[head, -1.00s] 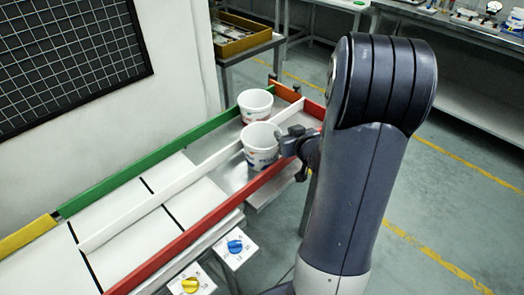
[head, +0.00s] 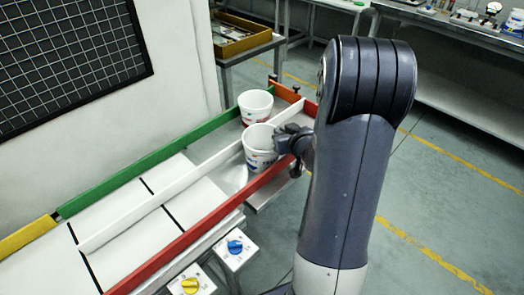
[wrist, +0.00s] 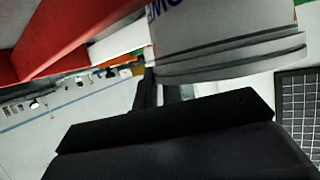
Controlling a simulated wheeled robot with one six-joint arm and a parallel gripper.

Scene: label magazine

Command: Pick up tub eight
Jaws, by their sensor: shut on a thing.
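The near tub (head: 259,159) is in the lane between the white divider and the red rail, open top up. My gripper (head: 281,139) is shut on its right side at the rim, partly covering it. In the wrist view this tub (wrist: 225,32) fills the upper right, with its ridged rim by the dark fingers (wrist: 165,88). The other tub (head: 255,106) stands just behind, beyond the divider and apart from my gripper.
A red rail (head: 190,236) borders the near lane, a white divider (head: 160,197) runs along the middle, and a green rail (head: 130,181) borders the far side. An orange end rail (head: 286,92) closes the far end. Blue (head: 235,246) and yellow (head: 190,286) knobs sit in front.

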